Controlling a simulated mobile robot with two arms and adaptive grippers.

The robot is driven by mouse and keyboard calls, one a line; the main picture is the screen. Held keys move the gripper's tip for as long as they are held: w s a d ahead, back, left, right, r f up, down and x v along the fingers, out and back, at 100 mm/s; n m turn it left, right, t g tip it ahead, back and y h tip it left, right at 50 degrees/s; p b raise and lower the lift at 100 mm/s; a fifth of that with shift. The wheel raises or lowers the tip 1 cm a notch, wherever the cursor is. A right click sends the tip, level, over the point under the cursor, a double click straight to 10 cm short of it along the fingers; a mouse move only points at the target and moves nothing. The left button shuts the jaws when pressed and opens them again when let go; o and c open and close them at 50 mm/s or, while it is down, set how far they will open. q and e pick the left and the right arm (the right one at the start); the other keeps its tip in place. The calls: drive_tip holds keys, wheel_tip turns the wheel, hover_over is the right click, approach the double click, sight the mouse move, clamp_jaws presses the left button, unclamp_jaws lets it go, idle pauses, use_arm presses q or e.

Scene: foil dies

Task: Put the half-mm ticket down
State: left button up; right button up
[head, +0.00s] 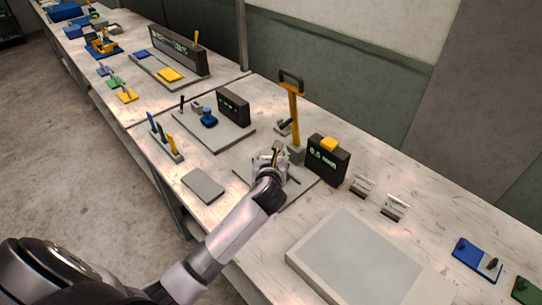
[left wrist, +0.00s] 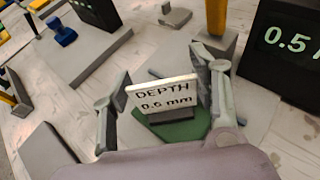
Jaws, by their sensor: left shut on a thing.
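My left gripper (head: 270,160) is over the grey plate (head: 298,194) in front of the dark box reading 0.5 mm (head: 328,160). In the left wrist view its two fingers stand on either side of a white ticket (left wrist: 163,93), shut on it. The ticket reads DEPTH and a value that looks like 0.5 or 0.6 mm. It is upright, with a dark foot under it. A green flat piece (left wrist: 185,129) shows below the ticket; I cannot tell whether the foot touches it. My right gripper is not in view.
A yellow-handled lever press (head: 293,105) stands behind the gripper. Two more small white tickets (head: 361,185) (head: 395,207) stand right of the box. A grey slab (head: 204,186) lies left. A large pale tray (head: 350,260) fills the front right.

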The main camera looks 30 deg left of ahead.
use_arm(q)
drive_tip(key=shift+f, duration=0.15)
drive_tip(key=o, duration=0.9)
drive_tip(key=shift+c, duration=0.2)
drive_tip(key=shift+o, duration=0.4)
drive_tip(key=v, duration=1.2)
drive_tip(key=shift+b, duration=0.35)
drive_tip(key=shift+s, duration=0.1)
